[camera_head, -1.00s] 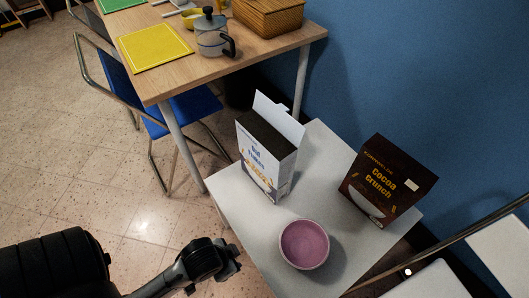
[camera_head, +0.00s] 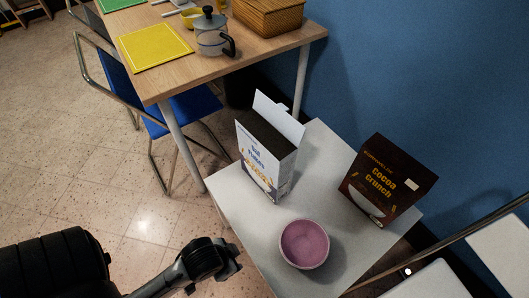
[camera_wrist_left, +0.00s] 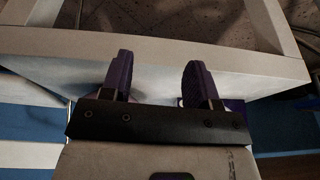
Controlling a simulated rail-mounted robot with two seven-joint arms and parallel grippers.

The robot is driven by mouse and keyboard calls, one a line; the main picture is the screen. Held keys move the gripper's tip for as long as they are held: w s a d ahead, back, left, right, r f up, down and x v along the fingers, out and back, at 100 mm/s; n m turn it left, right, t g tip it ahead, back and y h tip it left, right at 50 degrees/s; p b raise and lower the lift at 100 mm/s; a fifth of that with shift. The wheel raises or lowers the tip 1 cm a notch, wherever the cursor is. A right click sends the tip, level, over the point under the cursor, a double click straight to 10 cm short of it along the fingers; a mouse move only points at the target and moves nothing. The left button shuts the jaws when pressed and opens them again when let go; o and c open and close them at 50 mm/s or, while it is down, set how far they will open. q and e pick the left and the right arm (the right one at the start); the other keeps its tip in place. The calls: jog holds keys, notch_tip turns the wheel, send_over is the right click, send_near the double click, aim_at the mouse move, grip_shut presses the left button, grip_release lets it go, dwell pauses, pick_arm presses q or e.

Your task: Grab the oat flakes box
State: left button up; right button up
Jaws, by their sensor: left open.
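The oat flakes box (camera_head: 262,160) is white with blue lettering and an open top flap. It stands upright at the back left of the small white table (camera_head: 236,212). My left gripper (camera_head: 235,256) is at the lower left of the head view, in front of the table's left edge, apart from the box. In the left wrist view, its two purple fingers (camera_wrist_left: 157,80) are spread with nothing between them, facing a pale table edge. The oat flakes box cannot be made out in the wrist view. My right gripper is not in view.
A dark brown Cocoa Crunch box (camera_head: 386,184) stands to the right on the white table. A pink bowl (camera_head: 304,244) sits near its front. Behind is a wooden table (camera_head: 260,46) with a coffee pot (camera_head: 212,34). A blue chair (camera_head: 184,110) stands at the left.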

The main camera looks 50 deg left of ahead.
pick_arm(q)
jog(key=o, duration=0.8)
